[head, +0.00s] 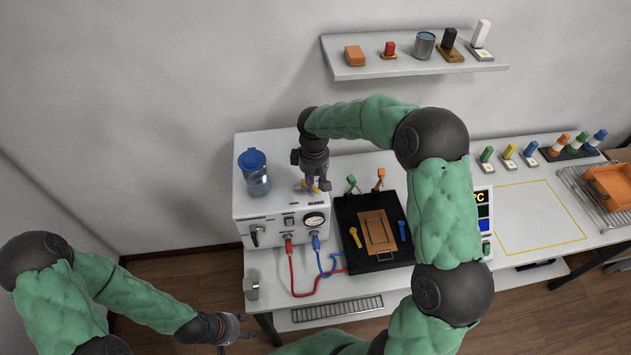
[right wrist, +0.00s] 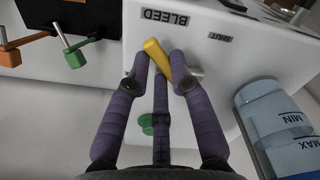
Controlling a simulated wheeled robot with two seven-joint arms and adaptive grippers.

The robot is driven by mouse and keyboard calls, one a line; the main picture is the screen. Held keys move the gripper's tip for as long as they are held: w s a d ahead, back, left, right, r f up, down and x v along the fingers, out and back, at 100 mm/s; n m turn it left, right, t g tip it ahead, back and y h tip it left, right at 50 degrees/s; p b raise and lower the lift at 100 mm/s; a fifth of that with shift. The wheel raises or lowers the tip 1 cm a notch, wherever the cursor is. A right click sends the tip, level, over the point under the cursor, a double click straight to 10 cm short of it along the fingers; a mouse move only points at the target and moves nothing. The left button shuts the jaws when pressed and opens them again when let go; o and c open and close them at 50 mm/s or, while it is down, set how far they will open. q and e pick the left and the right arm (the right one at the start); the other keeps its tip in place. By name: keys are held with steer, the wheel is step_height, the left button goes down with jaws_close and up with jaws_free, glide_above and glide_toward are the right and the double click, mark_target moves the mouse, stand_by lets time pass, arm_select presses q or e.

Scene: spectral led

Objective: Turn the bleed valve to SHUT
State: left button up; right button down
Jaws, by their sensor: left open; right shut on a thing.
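The bleed valve's yellow lever (right wrist: 155,52) is on top of the white box (head: 281,207). In the right wrist view it lies between my right fingers, close to the upside-down BLEED label (right wrist: 166,18). The SHUT label (right wrist: 221,37) is to its right in that view, and the lever does not point at it. My right gripper (head: 318,187) reaches down from above and is shut on the lever; its fingers (right wrist: 162,75) hide part of the valve. My left gripper (head: 240,330) is open and empty at the lower left, off the bench.
A blue-lidded jug (head: 255,174) stands on the box, left of my right gripper. A black board (head: 350,212) with green and orange toggles sits to the right. Red and blue leads (head: 291,267) hang in front. A shelf (head: 410,65) is on the wall above.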

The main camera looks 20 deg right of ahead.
steer(key=m, duration=0.1)
steer(key=a+m+b, duration=0.1)
steer(key=m, duration=0.2)
steer(key=shift+s+a, duration=0.2)
steer(key=shift+s, duration=0.05)
steer(key=shift+a+m+b, duration=0.35)
steer(key=shift+m, duration=0.75)
steer(key=shift+a+m+b, duration=0.3)
steer(key=shift+m, duration=0.8)
steer(key=shift+r, duration=0.1)
steer(key=c, duration=1.1)
jaws_free()
step_height(320, 180, up, 12)
